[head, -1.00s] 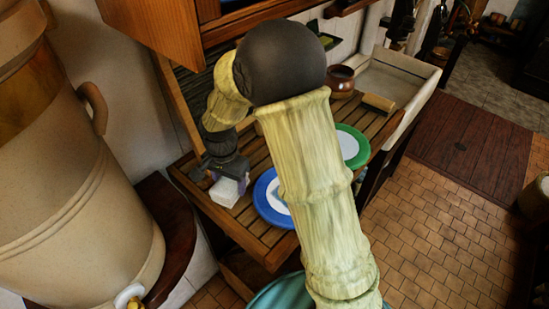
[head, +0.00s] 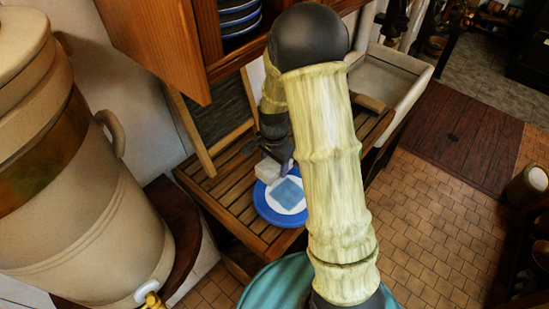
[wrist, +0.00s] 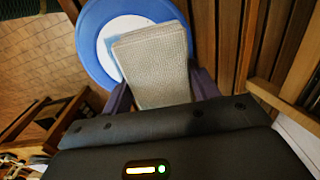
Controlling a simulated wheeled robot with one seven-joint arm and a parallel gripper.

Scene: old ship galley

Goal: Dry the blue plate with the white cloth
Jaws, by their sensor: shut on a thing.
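The blue plate (head: 262,211) lies on the slatted wooden counter (head: 225,190). It has a blue rim and a white middle with a paler blue square patch (head: 288,192). The plate also shows in the wrist view (wrist: 92,45). My gripper (head: 281,160) is shut on the white cloth (head: 267,170), a folded pad, at the plate's far left edge. In the wrist view the cloth (wrist: 152,65) sits between my fingers (wrist: 162,95) and overlaps the plate's middle. I cannot tell whether the cloth touches the plate.
A large beige urn (head: 75,190) with a tap stands at the left. A wooden cabinet (head: 160,45) holding stacked blue plates (head: 238,20) hangs above the counter. A pale sink (head: 390,75) is at the back right. My arm hides part of the counter.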

